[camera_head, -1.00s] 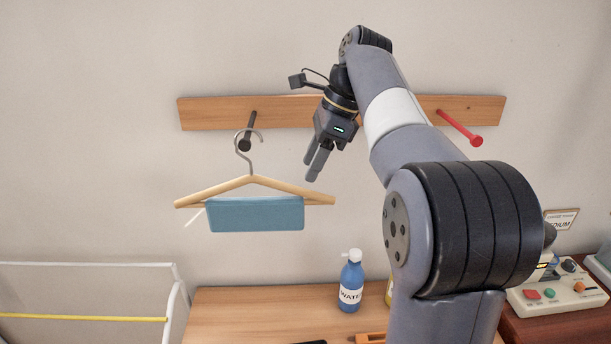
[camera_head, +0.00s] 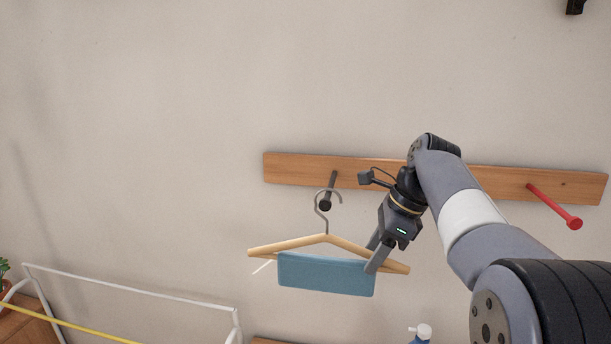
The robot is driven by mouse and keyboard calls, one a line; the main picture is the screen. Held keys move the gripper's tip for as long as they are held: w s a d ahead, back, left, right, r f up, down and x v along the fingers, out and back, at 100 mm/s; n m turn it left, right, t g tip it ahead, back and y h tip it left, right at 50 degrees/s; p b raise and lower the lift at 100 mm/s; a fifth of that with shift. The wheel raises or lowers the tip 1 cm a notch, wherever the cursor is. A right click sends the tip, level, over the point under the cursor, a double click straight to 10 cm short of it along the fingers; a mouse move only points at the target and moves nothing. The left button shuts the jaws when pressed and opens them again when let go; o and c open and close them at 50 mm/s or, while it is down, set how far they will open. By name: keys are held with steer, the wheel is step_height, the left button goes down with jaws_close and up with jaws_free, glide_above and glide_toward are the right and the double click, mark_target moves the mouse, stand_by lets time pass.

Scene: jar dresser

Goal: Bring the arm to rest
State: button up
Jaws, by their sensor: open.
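My gripper (camera_head: 371,256) is open, its fingers pointing down and left. In the picture it overlaps the right part of a wooden hanger (camera_head: 262,248), with one fingertip by the right edge of a blue cloth (camera_head: 325,275) draped over the hanger's bar. Whether the fingers touch either one cannot be told from this view. Nothing shows held between the fingers. The hanger's metal hook is at the dark peg (camera_head: 327,203) and the hanger appears to hang from it. My arm reaches in from the lower right.
A wooden rail (camera_head: 295,169) on the wall carries the dark peg and a red peg (camera_head: 555,208) to the right of my arm. A white rack (camera_head: 130,289) with a yellow bar stands at lower left. A bottle (camera_head: 420,333) shows at the bottom edge.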

mark_target(366, 261)
steer(key=x, duration=0.3)
steer(key=shift+f, duration=0.1)
steer(key=shift+w+a, duration=0.1)
steer(key=shift+a, duration=0.05)
steer(key=shift+r, duration=0.35)
steer(key=shift+s, duration=0.6)
